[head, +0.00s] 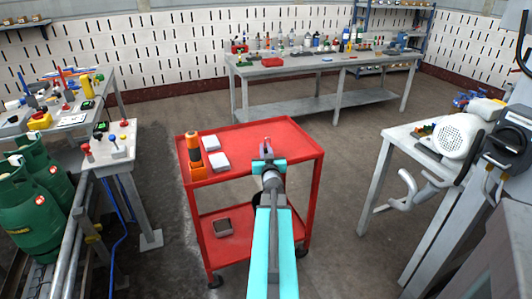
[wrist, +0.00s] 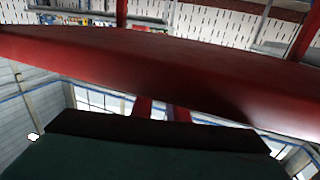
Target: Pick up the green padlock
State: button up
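I cannot make out a green padlock in either view. My gripper (head: 267,147) is over the top of the red cart (head: 235,140) in the head view, near the middle of its tray. In the wrist view, two dark red fingers (wrist: 162,107) rise from a black palm with a gap between them. Nothing is seen held in that gap, though the fingertips are hard to make out against the red cart (wrist: 150,65). In the head view, my arm hides part of the cart's right side and lower shelf.
On the cart are an orange and black item (head: 194,152) and white boxes (head: 213,153); a dark box (head: 223,227) is below. A cluttered bench (head: 290,68) stands behind, green gas cylinders (head: 35,195) left, a white table (head: 400,140) right. Floor between cart and right table is clear.

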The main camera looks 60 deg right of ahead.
jog(key=shift+x, duration=1.15)
grip_shut()
